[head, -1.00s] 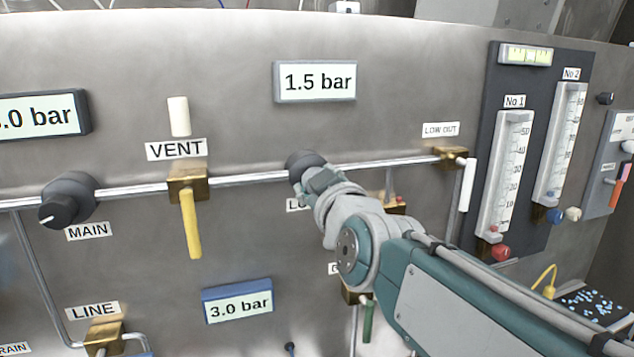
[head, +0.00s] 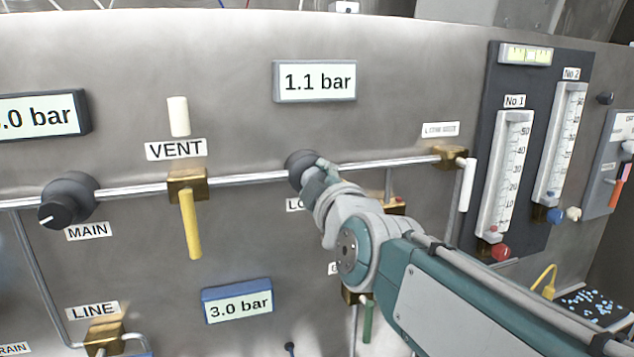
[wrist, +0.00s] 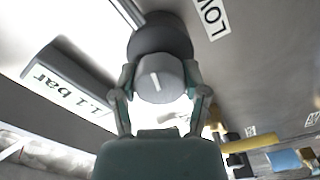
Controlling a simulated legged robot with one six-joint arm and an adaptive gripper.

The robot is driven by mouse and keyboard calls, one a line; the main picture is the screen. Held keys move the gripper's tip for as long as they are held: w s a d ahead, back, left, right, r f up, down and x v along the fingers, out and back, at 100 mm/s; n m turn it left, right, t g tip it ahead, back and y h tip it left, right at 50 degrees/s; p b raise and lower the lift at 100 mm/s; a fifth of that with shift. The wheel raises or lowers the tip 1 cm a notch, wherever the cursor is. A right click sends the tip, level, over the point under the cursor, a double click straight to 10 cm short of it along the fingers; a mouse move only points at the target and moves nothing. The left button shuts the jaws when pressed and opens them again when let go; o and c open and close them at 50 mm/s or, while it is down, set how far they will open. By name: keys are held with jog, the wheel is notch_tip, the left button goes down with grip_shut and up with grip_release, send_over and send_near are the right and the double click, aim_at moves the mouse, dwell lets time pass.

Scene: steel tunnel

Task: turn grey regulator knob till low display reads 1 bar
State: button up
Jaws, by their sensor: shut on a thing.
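The grey regulator knob (wrist: 158,82) shows in the wrist view with a white mark on its face, mounted on a dark round body (wrist: 160,38). My gripper (wrist: 160,90) is shut on it, one finger on each side. In the head view my gripper (head: 318,178) hides the knob; only the dark regulator body (head: 300,166) shows behind it on the pipe. The low display (head: 315,82) above reads 1.1 bar; it also shows in the wrist view (wrist: 68,88). The low label (head: 294,205) is mostly covered by my arm.
The vent valve's yellow lever (head: 191,222) and the black main knob (head: 66,205) are to the left. A blue-framed display (head: 238,301) below reads 3.0 bar. A white-handled valve (head: 466,182) and flow tubes (head: 505,175) are to the right. My arm crosses the lower right.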

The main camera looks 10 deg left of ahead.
jog(key=shift+f, duration=0.1)
jog(key=o, duration=1.1)
jog(key=shift+a, duration=0.1)
jog(key=shift+o, duration=0.2)
jog(key=shift+a, duration=0.1)
jog(key=shift+s, duration=0.2)
jog(key=v, duration=1.1)
jog(key=shift+s+d, duration=0.25)
jog(key=shift+d, duration=0.05)
jog(key=shift+f, duration=0.1)
